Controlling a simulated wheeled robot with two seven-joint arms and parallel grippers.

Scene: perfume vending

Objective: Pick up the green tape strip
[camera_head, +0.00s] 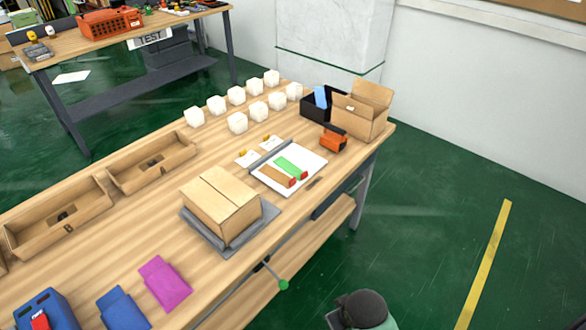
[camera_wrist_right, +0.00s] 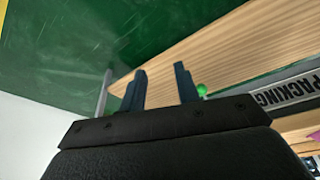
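The green tape strip (camera_head: 289,167) lies on a white board (camera_head: 312,161) toward the far right end of the wooden table. It has a red end and lies beside a brown strip (camera_head: 276,177) that also has a red end. My right gripper (camera_wrist_right: 160,88) shows in the right wrist view with its two dark fingers apart and nothing between them. The strip is not seen in that view. A dark rounded part of my own body shows at the bottom of the head view, well away from the strip. My left gripper is not in view.
A closed cardboard box (camera_head: 220,205) stands in front of the board. Behind it are several white cubes (camera_head: 238,122). An orange tape dispenser (camera_head: 333,139), a black bin (camera_head: 316,108) and an open carton (camera_head: 363,109) stand to the right. A green knob (camera_head: 283,285) sticks out from the table's front.

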